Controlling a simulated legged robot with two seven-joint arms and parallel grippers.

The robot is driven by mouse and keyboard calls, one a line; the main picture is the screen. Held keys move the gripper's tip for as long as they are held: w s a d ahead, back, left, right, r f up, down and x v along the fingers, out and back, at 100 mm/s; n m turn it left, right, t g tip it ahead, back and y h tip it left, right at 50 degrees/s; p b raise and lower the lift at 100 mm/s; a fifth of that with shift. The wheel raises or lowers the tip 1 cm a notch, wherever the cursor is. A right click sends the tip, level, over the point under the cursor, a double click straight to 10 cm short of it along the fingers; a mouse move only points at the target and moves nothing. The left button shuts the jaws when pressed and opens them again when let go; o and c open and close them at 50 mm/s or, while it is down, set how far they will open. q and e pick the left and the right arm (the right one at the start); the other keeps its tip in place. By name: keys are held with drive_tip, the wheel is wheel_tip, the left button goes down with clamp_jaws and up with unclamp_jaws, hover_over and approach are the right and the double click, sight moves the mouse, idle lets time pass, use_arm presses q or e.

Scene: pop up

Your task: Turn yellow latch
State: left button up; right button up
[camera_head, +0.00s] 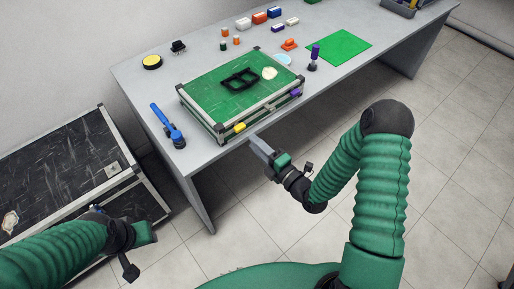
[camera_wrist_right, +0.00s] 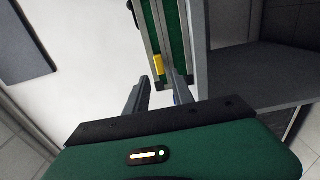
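The yellow latch (camera_head: 240,127) sits on the front side of a green case (camera_head: 215,100) with metal edges, towards its left front corner. The latch also shows in the right wrist view (camera_wrist_right: 158,64), just beyond the fingers. My right gripper (camera_head: 254,139) is in front of the table edge, close to the latch but apart from it. In the right wrist view its two fingers (camera_wrist_right: 158,92) stand apart with nothing between them. My left gripper (camera_head: 142,236) is low at the left, away from the case; its fingers are not clear.
A purple latch (camera_head: 296,93) is on the same case side. A blue tool (camera_head: 167,126) lies left of the case, and a purple-handled item (camera_head: 314,56) stands to its right. The grey table (camera_head: 340,82) has several small blocks at the back. A black trunk (camera_head: 60,175) stands at left.

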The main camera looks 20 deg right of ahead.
sight(242, 130)
drive_tip(key=x, duration=0.6)
drive_tip(key=shift+w+d, duration=0.15)
drive_tip(key=shift+w, duration=0.35)
drive_tip(key=shift+a, duration=0.3)
clamp_jaws()
drive_tip(key=m, duration=0.3)
drive_tip(key=shift+d+f, duration=0.1)
drive_tip(key=m, duration=1.4)
drive_tip(key=shift+d+f+m, duration=0.1)
drive_tip(key=shift+m, duration=0.3)
drive_tip(key=shift+o, duration=1.2)
unclamp_jaws()
